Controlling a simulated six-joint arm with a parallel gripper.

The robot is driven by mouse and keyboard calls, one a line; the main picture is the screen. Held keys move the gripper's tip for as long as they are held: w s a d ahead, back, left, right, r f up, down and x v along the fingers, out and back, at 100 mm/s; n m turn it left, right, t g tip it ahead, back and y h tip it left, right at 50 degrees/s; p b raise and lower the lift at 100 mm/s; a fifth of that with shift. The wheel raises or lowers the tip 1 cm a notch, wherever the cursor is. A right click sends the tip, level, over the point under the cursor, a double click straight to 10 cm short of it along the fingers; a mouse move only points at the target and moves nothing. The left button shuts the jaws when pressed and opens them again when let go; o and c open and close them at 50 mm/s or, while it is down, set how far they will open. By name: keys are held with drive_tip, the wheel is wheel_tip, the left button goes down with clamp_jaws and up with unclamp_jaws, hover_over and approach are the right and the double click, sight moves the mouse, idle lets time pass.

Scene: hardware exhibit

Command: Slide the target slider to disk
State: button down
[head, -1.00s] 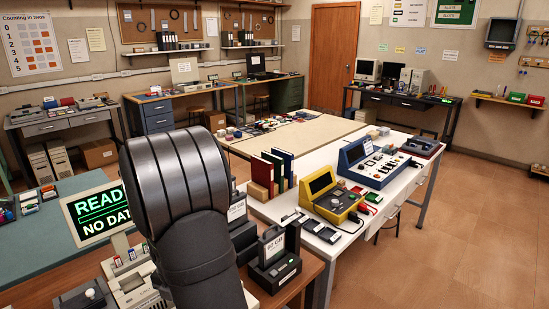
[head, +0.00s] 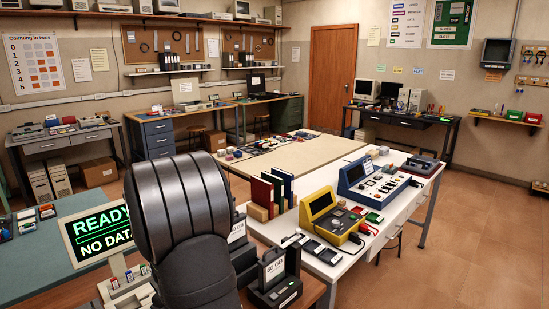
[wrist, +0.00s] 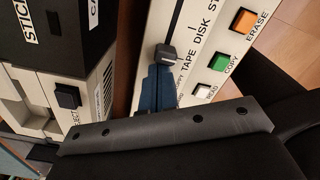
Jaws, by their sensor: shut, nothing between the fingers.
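In the wrist view a dark slider knob (wrist: 166,54) stands on a cream panel (wrist: 178,20) lettered TAPE, DISK and a cut-off ST. The knob is level with TAPE; DISK (wrist: 205,48) is the label beyond it, up and right. My gripper (wrist: 160,75) is shut and empty, its blue-grey fingers just below the knob in the picture. I cannot tell whether they touch it. In the head view my dark arm hides the panel and my gripper. A screen (head: 98,231) there reads READY, NO DATA.
Orange ERASE (wrist: 245,21), green COPY (wrist: 220,61) and white READ (wrist: 203,91) buttons lie right of the labels. A black box lettered STICK (wrist: 55,25) and a cream unit with a black EJECT button (wrist: 67,96) stand left. A yellow console (head: 318,203) sits on the white table.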

drive_tip(key=shift+w+d, duration=0.9)
idle(0.3)
drive_tip(key=shift+s+a, duration=0.15)
drive_tip(key=shift+a, duration=0.05)
idle(0.4)
drive_tip(key=shift+r, duration=3.5)
wheel_tip(320, 180, down, 7)
drive_tip(key=shift+f, duration=0.1)
drive_tip(key=shift+d, duration=0.15)
drive_tip(key=shift+r, duration=0.2)
